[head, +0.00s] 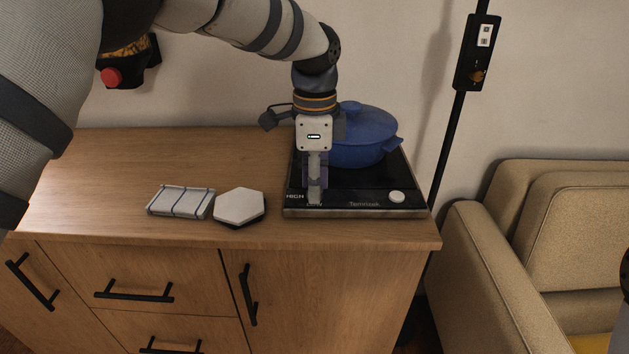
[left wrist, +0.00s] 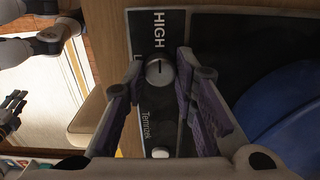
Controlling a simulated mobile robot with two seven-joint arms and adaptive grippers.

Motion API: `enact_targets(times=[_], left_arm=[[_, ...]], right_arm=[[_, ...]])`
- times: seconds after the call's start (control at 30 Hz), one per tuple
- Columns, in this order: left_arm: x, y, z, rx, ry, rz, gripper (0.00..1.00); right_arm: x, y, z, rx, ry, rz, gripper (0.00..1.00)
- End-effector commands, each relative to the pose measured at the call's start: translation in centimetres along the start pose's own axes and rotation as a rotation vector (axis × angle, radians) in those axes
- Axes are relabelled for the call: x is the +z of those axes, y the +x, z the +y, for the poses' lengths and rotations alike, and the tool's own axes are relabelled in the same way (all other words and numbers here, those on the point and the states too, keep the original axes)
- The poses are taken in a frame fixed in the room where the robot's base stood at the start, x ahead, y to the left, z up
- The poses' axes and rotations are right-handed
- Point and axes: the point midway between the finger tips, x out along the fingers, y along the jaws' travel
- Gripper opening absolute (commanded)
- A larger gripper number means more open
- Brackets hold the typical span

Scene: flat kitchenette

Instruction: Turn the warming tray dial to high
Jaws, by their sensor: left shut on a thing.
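The black warming tray (head: 360,201) lies on the wooden cabinet top, with a HIGH label at its front left. My left gripper (head: 315,197) points down over that front left corner and hides the dial in the head view. In the left wrist view the round grey dial (left wrist: 160,70) sits between the fingertips of my left gripper (left wrist: 158,78), which is shut on it. A short dark line on the dial's face runs along the direction of the HIGH label. Another label beside the dial is mostly hidden. My right gripper seems to show small at the left edge of the wrist view.
A blue lidded pot (head: 362,137) stands on the tray behind my gripper. A white round knob (head: 397,197) is at the tray's front right. A folded striped cloth (head: 181,201) and a white hexagonal piece (head: 239,205) lie left of the tray. A beige sofa (head: 487,270) stands right.

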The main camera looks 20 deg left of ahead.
Motion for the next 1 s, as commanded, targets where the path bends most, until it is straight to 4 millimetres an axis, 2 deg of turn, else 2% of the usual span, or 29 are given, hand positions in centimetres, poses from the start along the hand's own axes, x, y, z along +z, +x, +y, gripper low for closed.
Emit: enact_targets(times=[0.3,0.33,0.4,0.43,0.67,0.77,0.87,1.0], left_arm=[[-0.1,-0.2,-0.1,-0.005,0.001,0.003,0.0],[-0.1,-0.2,-0.1,-0.005,0.001,0.003,0.28],[-0.1,-0.2,-0.1,-0.005,0.001,0.003,0.44],[-0.1,-0.2,-0.1,-0.004,0.001,0.003,0.46],[0.0,-0.1,0.0,-0.002,0.0,0.001,0.46],[0.0,-0.6,-0.1,-0.003,0.0,0.001,0.46],[-0.1,-2.6,-0.1,-0.007,0.0,0.003,0.46],[-0.1,-6.6,-0.1,-0.008,0.0,0.004,0.46]], right_arm=[[0.0,0.0,0.0,0.0,0.0,0.001,0.31],[0.0,0.0,0.0,0.0,0.0,0.001,0.31],[0.0,0.0,0.0,0.0,0.0,0.001,0.31],[0.0,0.0,0.0,0.0,0.0,0.001,0.31],[0.0,0.0,0.0,0.0,0.0,0.0,0.31],[0.0,0.0,0.0,0.0,0.0,0.0,0.31],[0.0,0.0,0.0,0.0,0.0,0.0,0.31],[0.0,0.0,0.0,0.0,0.0,0.001,0.31]])
